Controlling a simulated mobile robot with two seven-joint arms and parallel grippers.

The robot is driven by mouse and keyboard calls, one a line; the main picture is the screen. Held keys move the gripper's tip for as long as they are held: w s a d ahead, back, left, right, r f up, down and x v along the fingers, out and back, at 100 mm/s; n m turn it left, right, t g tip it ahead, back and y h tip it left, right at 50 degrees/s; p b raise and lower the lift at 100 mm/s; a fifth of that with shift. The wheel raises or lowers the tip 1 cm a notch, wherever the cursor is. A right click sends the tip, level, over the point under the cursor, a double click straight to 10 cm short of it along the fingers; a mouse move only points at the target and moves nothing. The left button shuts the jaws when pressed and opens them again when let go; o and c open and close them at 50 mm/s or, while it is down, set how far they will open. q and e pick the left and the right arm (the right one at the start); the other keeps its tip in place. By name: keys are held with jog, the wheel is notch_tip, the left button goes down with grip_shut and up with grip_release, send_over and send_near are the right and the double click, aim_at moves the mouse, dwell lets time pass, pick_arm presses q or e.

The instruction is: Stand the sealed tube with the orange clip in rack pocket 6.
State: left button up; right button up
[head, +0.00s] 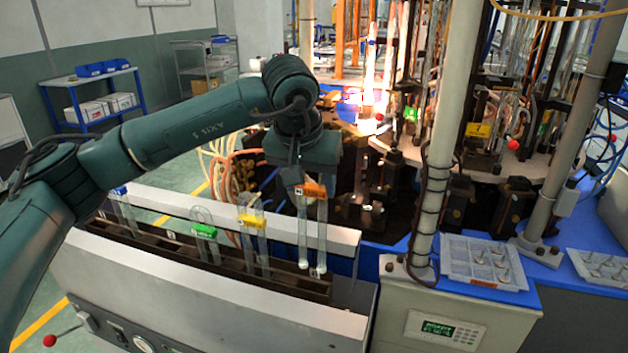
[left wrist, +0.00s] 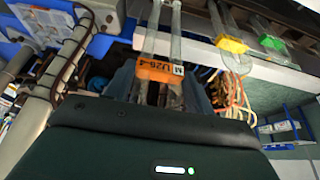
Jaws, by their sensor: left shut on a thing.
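My left gripper (head: 305,172) is shut on the glass tube with the orange clip (head: 313,190). The tube (head: 321,235) hangs upright with two legs, their rounded lower ends in view over the right end of the dark rack (head: 215,264). I cannot tell how far above the rack they are. In the left wrist view the orange clip (left wrist: 159,70) lies between the fingers, with a printed label. Tubes with a green clip (head: 204,231), a yellow clip (head: 251,221) and a blue clip (head: 120,191) stand in the rack. Pocket numbers are too small to read surely.
The rack lies in a grey trough with a pale back ledge (head: 215,213). A machine with a bright flame (head: 371,85) stands behind. A thick grey post (head: 447,130) and a grey tray (head: 455,260) of small parts are to the right.

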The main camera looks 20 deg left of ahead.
pick_arm(q)
jog(key=shift+f, duration=0.3)
jog(key=shift+f+b, duration=0.95)
jog(key=shift+f, duration=0.2)
notch_tip(320, 180, down, 7)
jog(key=b, duration=0.4)
jog(key=shift+r+b, duration=0.15)
jog(key=shift+b, duration=0.2)
pick_arm(e)
jog(key=shift+s+d+f+m+t, duration=0.2)
jog(key=shift+d+f+t, duration=0.1)
jog(key=shift+f, duration=0.15)
jog(key=shift+s+d+f+m+t, duration=0.2)
jog(key=shift+f+t, duration=0.1)
jog(key=shift+f, duration=0.1)
jog(key=shift+a, duration=0.1)
jog(key=shift+s+f, duration=0.1)
pick_arm(q)
jog(key=o, duration=1.1)
jog(key=shift+o, duration=1.3)
pick_arm(e)
jog(key=shift+a, duration=0.1)
